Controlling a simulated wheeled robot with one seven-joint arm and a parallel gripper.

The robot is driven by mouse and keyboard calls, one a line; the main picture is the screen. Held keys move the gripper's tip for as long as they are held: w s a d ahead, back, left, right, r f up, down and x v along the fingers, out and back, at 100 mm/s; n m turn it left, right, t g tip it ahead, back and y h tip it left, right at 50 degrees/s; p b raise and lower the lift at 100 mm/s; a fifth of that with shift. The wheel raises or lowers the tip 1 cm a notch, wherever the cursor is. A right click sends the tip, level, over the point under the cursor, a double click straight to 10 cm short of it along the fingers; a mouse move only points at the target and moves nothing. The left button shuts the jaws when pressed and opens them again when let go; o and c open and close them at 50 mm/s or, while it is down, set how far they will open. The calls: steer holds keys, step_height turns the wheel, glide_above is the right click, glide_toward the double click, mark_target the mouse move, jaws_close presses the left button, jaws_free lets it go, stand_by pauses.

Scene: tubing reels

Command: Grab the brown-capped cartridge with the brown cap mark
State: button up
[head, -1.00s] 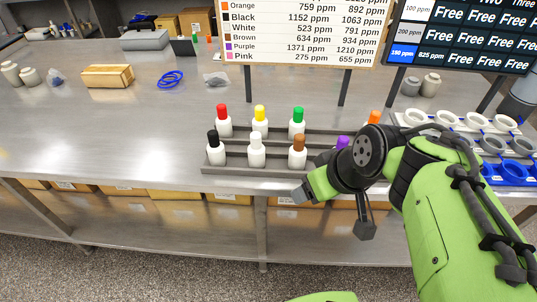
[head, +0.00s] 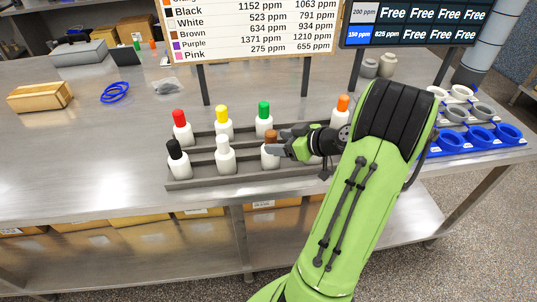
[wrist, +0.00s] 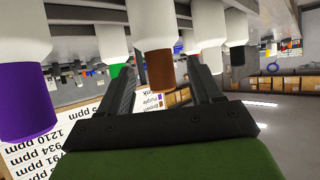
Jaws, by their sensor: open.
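The brown-capped cartridge (head: 269,158) stands upright in the front row of a grey rack (head: 205,182), its white body partly hidden by my gripper. My gripper (head: 277,142) is open at its brown cap, reaching in from the right. In the wrist view, which is upside down, the brown cap (wrist: 160,72) hangs between the two dark fingers of my gripper (wrist: 163,82). Whether either finger touches the cap I cannot tell. The purple-capped cartridge (wrist: 28,100) shows to the left in the wrist view; my arm hides it in the head view.
Black (head: 178,160) and white (head: 224,156) capped cartridges stand left in the front row. Red (head: 181,127), yellow (head: 223,122), green (head: 264,118) and orange (head: 342,107) ones stand behind. A sign board (head: 250,28) rises at the back. Ring trays (head: 475,137) lie right.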

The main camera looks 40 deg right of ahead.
mark_target(266, 141)
steer(key=x, duration=0.6)
steer(key=shift+s, duration=0.1)
steer(key=shift+c, duration=0.7)
steer(key=shift+r, duration=0.1)
jaws_close()
